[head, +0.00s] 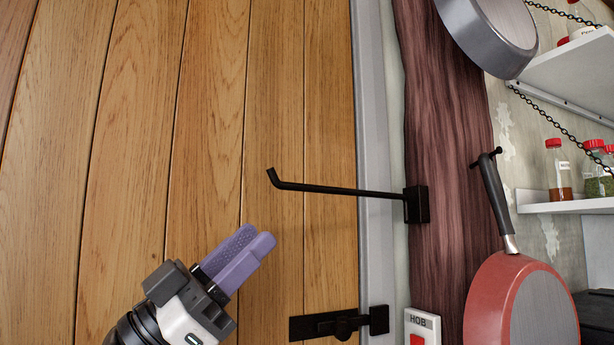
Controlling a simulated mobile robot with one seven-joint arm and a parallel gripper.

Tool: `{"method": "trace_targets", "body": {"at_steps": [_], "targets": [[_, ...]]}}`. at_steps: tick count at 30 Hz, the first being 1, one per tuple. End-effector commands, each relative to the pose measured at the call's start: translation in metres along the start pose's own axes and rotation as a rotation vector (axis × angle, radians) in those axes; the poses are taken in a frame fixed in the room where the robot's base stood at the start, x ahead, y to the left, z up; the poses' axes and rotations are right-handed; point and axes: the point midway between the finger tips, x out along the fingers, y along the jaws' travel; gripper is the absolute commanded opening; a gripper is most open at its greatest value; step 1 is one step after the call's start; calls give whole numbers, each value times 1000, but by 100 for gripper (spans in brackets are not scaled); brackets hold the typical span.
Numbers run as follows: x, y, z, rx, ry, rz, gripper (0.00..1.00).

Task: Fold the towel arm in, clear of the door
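The towel arm (330,189) is a thin black rod with a short upturned tip. It runs left from a black bracket (417,205) on the dark red wood post, across the grey frame and over the wooden door (210,120). My gripper (257,236) has purple fingers and is below and left of the rod's tip, apart from it in the picture. The fingers lie close together or overlap from this angle, so I cannot tell whether they are open or shut. I see nothing held between them.
A black latch (340,323) sits low on the door's right edge. A red pan (520,300) and a grey pan (490,35) hang at the right. Shelves with spice jars (558,170) stand further right. A HOB switch (422,328) is at the bottom.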

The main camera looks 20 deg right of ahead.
Motion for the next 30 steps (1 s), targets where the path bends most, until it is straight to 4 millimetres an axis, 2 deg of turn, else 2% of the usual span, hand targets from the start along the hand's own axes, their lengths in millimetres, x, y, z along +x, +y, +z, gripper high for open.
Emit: {"method": "trace_targets", "body": {"at_steps": [1,9,15,21,30], "targets": [[12,0,-3,1,-1,2,31],[71,0,-4,2,0,1,31],[105,-1,-4,3,2,-1,31],[121,-1,-2,3,2,-3,31],[122,-1,-1,3,3,-3,31]]}}
